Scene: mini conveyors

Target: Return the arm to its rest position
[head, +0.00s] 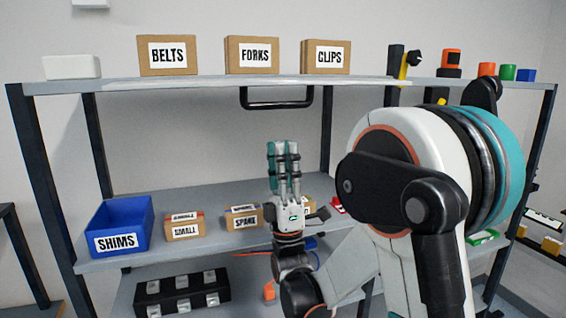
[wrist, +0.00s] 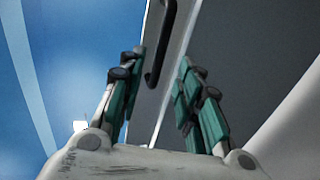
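My gripper (head: 282,150) points upward in front of the shelving unit, between its top and middle shelves. In the wrist view its teal and black fingers (wrist: 160,68) stand apart with nothing held between them. My arm is folded on the right side of the head view, with its forearm rising to the gripper. The gripper hides part of the boxes on the middle shelf.
A black handle (head: 276,104) hangs under the top shelf (head: 210,84), just above the gripper. Boxes for belts (head: 167,55), forks (head: 252,55) and clips (head: 326,57) stand on top. A blue shims bin (head: 122,220) and small boxes (head: 184,226) sit lower.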

